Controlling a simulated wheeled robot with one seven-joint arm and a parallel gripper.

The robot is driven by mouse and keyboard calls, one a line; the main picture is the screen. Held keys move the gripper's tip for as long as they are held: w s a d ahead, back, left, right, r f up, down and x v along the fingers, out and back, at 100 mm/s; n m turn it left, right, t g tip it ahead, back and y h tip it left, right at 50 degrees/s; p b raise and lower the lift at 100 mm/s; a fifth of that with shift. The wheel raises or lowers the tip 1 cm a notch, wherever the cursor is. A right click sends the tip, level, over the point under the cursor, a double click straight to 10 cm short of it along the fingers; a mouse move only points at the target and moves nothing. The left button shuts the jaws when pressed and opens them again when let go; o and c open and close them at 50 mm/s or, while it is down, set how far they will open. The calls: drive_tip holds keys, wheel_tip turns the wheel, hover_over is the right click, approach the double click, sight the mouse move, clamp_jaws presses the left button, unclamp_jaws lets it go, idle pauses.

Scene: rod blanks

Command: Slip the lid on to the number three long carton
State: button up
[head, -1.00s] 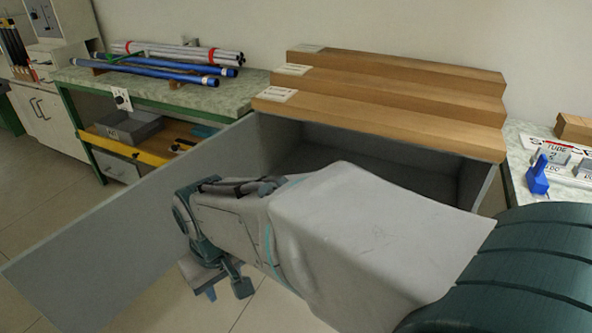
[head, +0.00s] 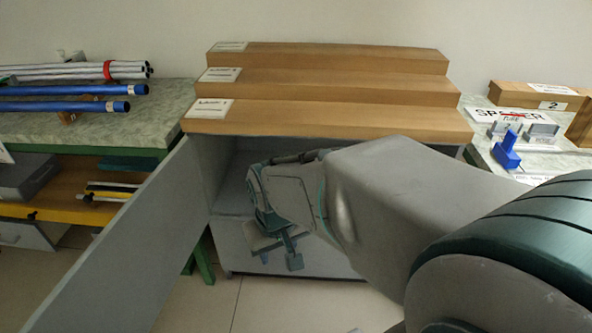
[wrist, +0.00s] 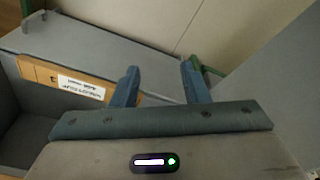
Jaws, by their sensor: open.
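My gripper (head: 275,250) hangs in front of an open grey cabinet in the head view. In the wrist view its two blue fingers (wrist: 162,78) are apart with nothing between them. A brown cardboard-coloured piece (wrist: 45,75) with a white label lies at the grey cabinet in the wrist view, left of the fingers and apart from them. Its label is too blurred to read, and I cannot tell whether it is a carton or a lid. A long brown carton (head: 520,94) marked 2 lies on the right bench. I cannot make out a number three.
Wooden steps (head: 330,118) with white cards top the cabinet. Its grey door (head: 130,245) stands open on the left. Blue tubes (head: 60,106) and white tubes lie on the left bench. A blue holder (head: 507,152) and a sign (head: 518,120) are on the right bench. My arm hides part of the cabinet.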

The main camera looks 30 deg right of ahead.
drive_tip(key=w+d+f+m+t+b, duration=0.25)
drive_tip(key=w+d+f+m, duration=0.2)
drive_tip(key=f, duration=0.45)
drive_tip(key=w+d+f+m+t+b, duration=0.2)
drive_tip(key=w+d+f+m+t, duration=0.25)
drive_tip(key=f, duration=0.45)
drive_tip(key=w+d+f+m+t+b, duration=0.2)
drive_tip(key=w+d+f+t, duration=0.1)
drive_tip(key=w+d+f, duration=0.5)
drive_tip(key=s+d+m+t+h+b, duration=0.25)
drive_tip(key=s+d+m+h, duration=0.5)
drive_tip(key=m, duration=0.55)
drive_tip(key=w+d+h+p, duration=0.1)
drive_tip(key=w+d, duration=0.4)
drive_tip(key=w, duration=0.4)
drive_tip(key=shift+d+f+t+h, duration=0.2)
drive_tip(key=shift+f+t+h, duration=0.1)
drive_tip(key=shift+t+h, duration=0.05)
drive_tip(key=shift+w, duration=0.15)
